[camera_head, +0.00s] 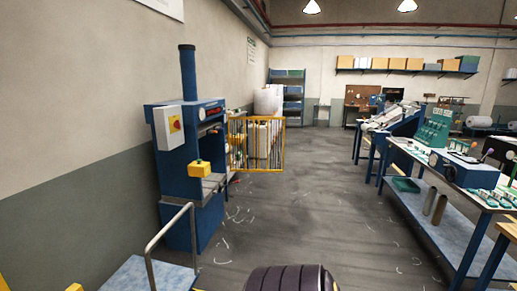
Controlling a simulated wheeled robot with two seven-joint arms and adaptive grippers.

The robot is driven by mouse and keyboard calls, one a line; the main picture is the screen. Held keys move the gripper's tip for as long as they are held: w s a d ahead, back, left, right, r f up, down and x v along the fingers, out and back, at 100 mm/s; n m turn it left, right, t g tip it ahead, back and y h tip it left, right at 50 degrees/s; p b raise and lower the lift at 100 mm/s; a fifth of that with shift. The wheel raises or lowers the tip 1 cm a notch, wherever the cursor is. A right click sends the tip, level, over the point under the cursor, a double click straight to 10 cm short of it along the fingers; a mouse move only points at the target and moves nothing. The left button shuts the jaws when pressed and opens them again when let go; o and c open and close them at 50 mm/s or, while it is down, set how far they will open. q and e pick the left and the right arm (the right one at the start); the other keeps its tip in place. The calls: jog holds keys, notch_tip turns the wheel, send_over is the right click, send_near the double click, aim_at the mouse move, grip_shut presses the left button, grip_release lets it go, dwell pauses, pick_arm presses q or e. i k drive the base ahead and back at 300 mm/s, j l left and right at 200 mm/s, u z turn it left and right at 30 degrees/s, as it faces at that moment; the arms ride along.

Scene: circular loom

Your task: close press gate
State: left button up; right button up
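The press (178,160) is a tall blue machine against the left wall, with a round column on top. Its gate (257,145) is a yellow frame with thin vertical bars. The gate stands swung out to the right of the press, into the aisle, and the press's working opening is uncovered. The gate's hinge side is near the far side of the press and is partly hidden. Neither of my grippers shows in the head view, so their state cannot be seen.
A metal handrail (168,236) and a blue platform (146,274) stand in front of the press. Long workbenches (440,215) with tools line the right. The grey floor (318,200) between is open, with scattered white scraps.

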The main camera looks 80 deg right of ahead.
aim_at(258, 170)
jog(key=l+z, duration=0.1)
jog(key=z, duration=0.45)
jog(key=i+l+z, duration=0.15)
jog(key=l, duration=0.15)
jog(key=l+z, duration=0.15)
jog(key=l, duration=0.2)
jog(key=i+l+z, duration=0.15)
jog(key=l, duration=0.15)
jog(key=i+l+z, duration=0.2)
jog(key=l+z, duration=0.2)
jog(key=i+l+z, duration=0.3)
jog(key=l+z, duration=0.15)
jog(key=i+l+z, duration=0.25)
jog(key=z, duration=0.15)
jog(key=i+l+z, duration=0.15)
jog(key=i+z, duration=0.55)
jog(key=i, duration=0.55)
jog(key=i+j+z, duration=0.2)
jog(key=i, duration=1.35)
